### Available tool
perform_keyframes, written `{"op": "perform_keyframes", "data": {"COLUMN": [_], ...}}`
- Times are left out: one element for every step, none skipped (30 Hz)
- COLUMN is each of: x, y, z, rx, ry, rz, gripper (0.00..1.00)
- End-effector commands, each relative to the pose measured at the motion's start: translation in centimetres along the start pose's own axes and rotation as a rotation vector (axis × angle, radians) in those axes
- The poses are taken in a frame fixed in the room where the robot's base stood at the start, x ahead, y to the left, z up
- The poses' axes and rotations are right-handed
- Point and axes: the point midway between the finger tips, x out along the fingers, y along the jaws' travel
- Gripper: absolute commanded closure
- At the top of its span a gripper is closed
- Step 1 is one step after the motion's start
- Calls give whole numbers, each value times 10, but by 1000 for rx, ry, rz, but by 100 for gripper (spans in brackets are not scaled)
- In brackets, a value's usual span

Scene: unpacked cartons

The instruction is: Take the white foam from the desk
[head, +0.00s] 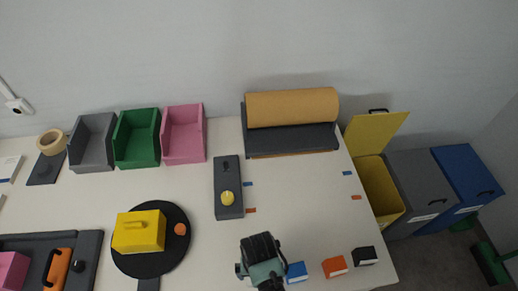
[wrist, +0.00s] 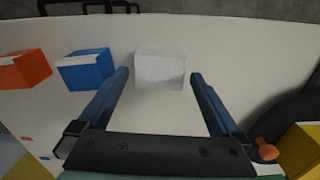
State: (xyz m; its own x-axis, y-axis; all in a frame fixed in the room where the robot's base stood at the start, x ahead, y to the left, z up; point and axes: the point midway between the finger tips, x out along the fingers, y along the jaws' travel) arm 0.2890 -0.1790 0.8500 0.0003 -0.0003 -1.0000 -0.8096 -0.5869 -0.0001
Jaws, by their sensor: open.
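The white foam is a small pale block (wrist: 160,70) on the white desk (head: 310,220), seen in the wrist view just beyond and between my open fingertips. My gripper (wrist: 160,77) is open and empty, with one blue finger on each side of the foam's near edge. Whether the fingers are level with the foam or above it, I cannot tell. In the head view my gripper (head: 262,258) is over the near edge of the desk and hides the foam.
A blue block (wrist: 85,69) sits close beside the foam, with an orange block (wrist: 25,70) further left. A black block (head: 364,256) is at the near right corner. A round black plate (head: 128,262) with a yellow box (head: 139,231) stands left of my gripper. The desk's middle right is clear.

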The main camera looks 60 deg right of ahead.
Motion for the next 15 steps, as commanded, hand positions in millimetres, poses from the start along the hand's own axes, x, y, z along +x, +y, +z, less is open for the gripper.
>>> {"op": "perform_keyframes", "data": {"x": [6,10,14,18,23,27,30,32,34,35,35,36,36,36,36], "y": [0,1,1,1,1,1,1,1,1,1,1,1,1,1,1], "z": [-2,-3,-4,-4,-4,-4,-4,-4,-4,-4,-4,-4,-4,-4,-4], "rx": [0,0,0,-1,-1,-1,-2,-2,-2,-2,-2,-2,-2,-2,-2], "ry": [-2,-3,-3,-2,-3,-1,-2,-1,0,0,0,0,0,0,0], "rz": [1,1,1,1,1,0,1,1,0,0,0,0,0,0,0], "gripper": [0,0,0,0,0,0,0,0,0,0,0,0,0,0,0]}}
